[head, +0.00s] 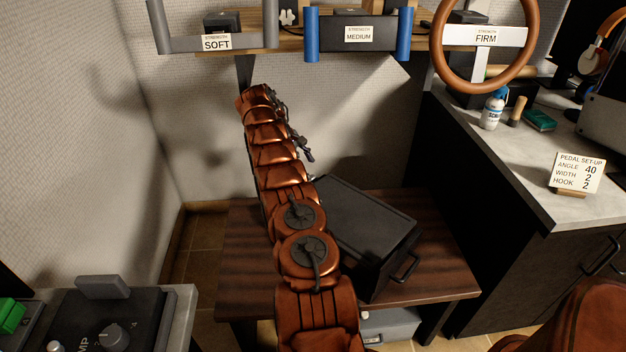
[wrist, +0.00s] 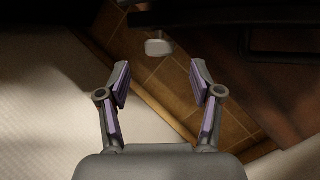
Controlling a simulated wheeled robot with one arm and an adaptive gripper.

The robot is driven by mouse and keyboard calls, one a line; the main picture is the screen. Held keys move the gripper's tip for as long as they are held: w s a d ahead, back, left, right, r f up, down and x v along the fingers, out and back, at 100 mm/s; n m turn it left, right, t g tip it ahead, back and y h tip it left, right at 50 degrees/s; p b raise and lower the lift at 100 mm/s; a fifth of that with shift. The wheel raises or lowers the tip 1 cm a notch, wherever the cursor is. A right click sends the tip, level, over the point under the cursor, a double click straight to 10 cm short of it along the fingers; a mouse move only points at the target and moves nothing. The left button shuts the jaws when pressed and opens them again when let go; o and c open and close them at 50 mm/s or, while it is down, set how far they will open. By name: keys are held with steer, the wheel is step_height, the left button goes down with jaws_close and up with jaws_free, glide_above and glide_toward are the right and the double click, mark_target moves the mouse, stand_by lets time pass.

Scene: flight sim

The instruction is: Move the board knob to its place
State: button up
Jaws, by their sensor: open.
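My gripper (wrist: 158,72) is open in the wrist view, with nothing between its purple-padded fingers. A small pale grey block (wrist: 158,43) shows just beyond the fingertips, apart from them, against a dark edge; I cannot tell whether it is the board knob. In the head view my arm reaches away toward the wall, below the shelf, and the gripper's fingers are not clear there. A round grey knob (head: 115,334) sits on the dark control box (head: 80,318) at the lower left. I cannot tell which is the task's knob, nor its place.
A shelf holds grey SOFT (head: 216,43) and blue MEDIUM (head: 358,35) handles and a brown FIRM wheel (head: 487,88). A dark case (head: 365,215) stands on the wooden table (head: 250,265) beside my arm. A counter (head: 545,205) with a pedal card (head: 577,172) is at right.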

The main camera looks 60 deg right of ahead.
mark_target(309, 177)
steer(key=shift+b+x, duration=0.7)
steer(key=shift+x, duration=2.55)
steer(key=shift+s, duration=0.1)
steer(key=c, duration=1.1)
steer(key=shift+c, duration=0.2)
steer(key=shift+a+g+h+b, duration=0.1)
steer(key=shift+g+h+b, duration=0.2)
steer(key=shift+h+b, duration=0.35)
steer(key=shift+m+h+b, duration=0.3)
steer(key=shift+h, duration=0.35)
steer(key=h+b, duration=0.1)
steer(key=b, duration=0.1)
steer(key=f+h+b, duration=0.1)
steer(key=h+b, duration=0.1)
steer(key=b, duration=0.1)
steer(key=shift+a+m+g, duration=0.2)
steer(key=shift+m+g, duration=0.2)
steer(key=shift+r+g+h+b, duration=0.3)
steer(key=shift+h+b, duration=0.5)
steer(key=shift+b, duration=0.55)
